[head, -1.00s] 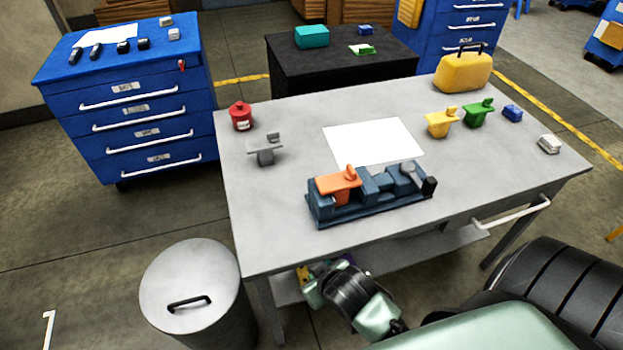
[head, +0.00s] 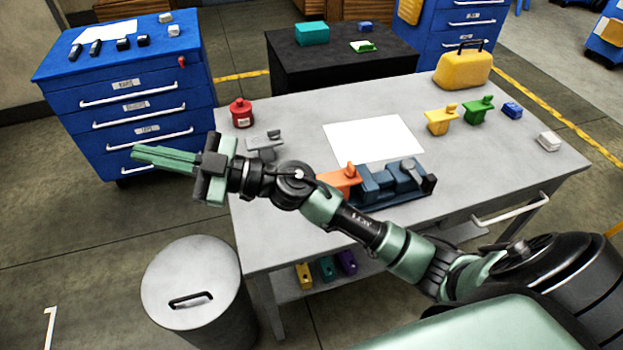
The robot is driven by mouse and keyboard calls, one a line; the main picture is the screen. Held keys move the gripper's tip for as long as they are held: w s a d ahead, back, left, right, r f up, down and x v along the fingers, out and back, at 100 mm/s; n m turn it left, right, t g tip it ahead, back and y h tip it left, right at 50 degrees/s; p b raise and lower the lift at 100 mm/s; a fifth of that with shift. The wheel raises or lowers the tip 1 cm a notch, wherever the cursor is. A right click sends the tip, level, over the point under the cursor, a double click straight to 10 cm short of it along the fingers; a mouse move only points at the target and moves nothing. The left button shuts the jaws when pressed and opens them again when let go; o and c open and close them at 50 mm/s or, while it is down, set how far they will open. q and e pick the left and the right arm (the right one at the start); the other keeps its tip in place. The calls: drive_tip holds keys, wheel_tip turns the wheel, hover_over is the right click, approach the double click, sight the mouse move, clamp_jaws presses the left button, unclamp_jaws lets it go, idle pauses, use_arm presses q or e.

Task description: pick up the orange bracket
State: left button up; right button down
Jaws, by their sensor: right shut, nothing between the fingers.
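The orange bracket (head: 340,181) sits on the left part of the dark blue jig (head: 395,186) on the grey table. My right forearm crosses in front and hides the lower left of the jig and part of the bracket. My right gripper (head: 138,155) is shut and empty. It points left, out past the table's left edge, well to the left of the bracket and in front of the blue drawer cabinet in the picture. My left gripper is not in view.
A bin (head: 192,275) stands at front left.

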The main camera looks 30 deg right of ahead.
sight(338, 187)
wheel_tip(338, 187, down, 12)
drive_tip(key=d+n+g+h, duration=0.2)
drive_tip(key=n+g+h, duration=0.4)
drive_tip(key=g, duration=0.4)
drive_tip(key=w+d+f+m+g+h, duration=0.1)
drive_tip(key=d+m+h, duration=0.4)
drive_tip(key=d, duration=0.7)
drive_tip(key=w+d+f+m+h, duration=0.1)
drive_tip(key=d+f+m+h, duration=0.15)
drive_tip(key=d+h, duration=0.75)
drive_tip(key=s+d+f+y+p, duration=0.1)
drive_tip(key=d+f+y+p, duration=0.1)
drive_tip(key=d+f+p, duration=0.2)
wheel_tip(338, 187, down, 5)
drive_tip(key=shift+d+r, duration=0.15)
drive_tip(key=shift+d, duration=0.8)
